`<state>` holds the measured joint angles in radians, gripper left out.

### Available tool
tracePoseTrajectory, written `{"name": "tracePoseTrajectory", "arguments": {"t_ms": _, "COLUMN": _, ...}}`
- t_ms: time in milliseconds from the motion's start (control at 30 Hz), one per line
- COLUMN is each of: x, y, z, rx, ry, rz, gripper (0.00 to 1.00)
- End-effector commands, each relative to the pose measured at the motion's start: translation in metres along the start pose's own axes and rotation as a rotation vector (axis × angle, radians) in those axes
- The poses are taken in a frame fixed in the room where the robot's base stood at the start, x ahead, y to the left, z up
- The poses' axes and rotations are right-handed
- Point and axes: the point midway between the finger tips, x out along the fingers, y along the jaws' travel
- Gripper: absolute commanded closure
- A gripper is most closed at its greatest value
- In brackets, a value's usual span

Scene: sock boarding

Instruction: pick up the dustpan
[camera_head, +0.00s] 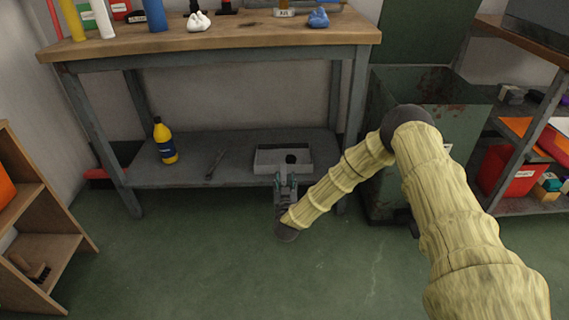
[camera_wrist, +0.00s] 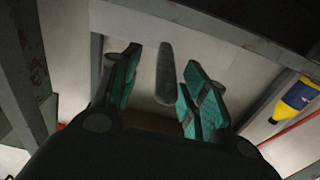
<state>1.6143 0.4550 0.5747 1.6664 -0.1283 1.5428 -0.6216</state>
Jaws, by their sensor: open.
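The dustpan looks like a shallow grey pan (camera_head: 268,158) on the right part of the workbench's lower shelf. A dark round spot shows inside it, too small to make out. My gripper (camera_head: 286,184) is at the shelf's front edge, just in front of the pan. In the wrist view its teal-padded fingers are spread wide. A grey, rounded bar like a handle (camera_wrist: 166,72) stands between them, with gaps on both sides. I cannot tell how deep it lies between the fingers.
A green metal bin (camera_head: 385,180) stands right of the bench. The green floor (camera_head: 200,260) in front is clear.

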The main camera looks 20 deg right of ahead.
Motion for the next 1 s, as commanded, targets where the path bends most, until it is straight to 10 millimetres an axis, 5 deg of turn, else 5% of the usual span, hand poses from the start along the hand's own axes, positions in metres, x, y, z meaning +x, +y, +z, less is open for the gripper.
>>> {"name": "tracePoseTrajectory", "arguments": {"t_ms": 400, "x": 0.041, "y": -0.005, "z": -0.001, "rx": 0.001, "ry": 0.001, "rz": 0.001, "gripper": 0.55}}
{"name": "tracePoseTrajectory", "arguments": {"t_ms": 700, "x": 0.044, "y": -0.005, "z": -0.003, "rx": 0.0, "ry": 0.0, "rz": 0.0, "gripper": 0.55}}
{"name": "tracePoseTrajectory", "arguments": {"t_ms": 933, "x": 0.044, "y": -0.005, "z": -0.003, "rx": 0.0, "ry": -0.001, "rz": 0.0, "gripper": 0.95}}
{"name": "tracePoseTrajectory", "arguments": {"t_ms": 1000, "x": 0.044, "y": -0.005, "z": -0.003, "rx": 0.0, "ry": -0.001, "rz": 0.0, "gripper": 1.0}}
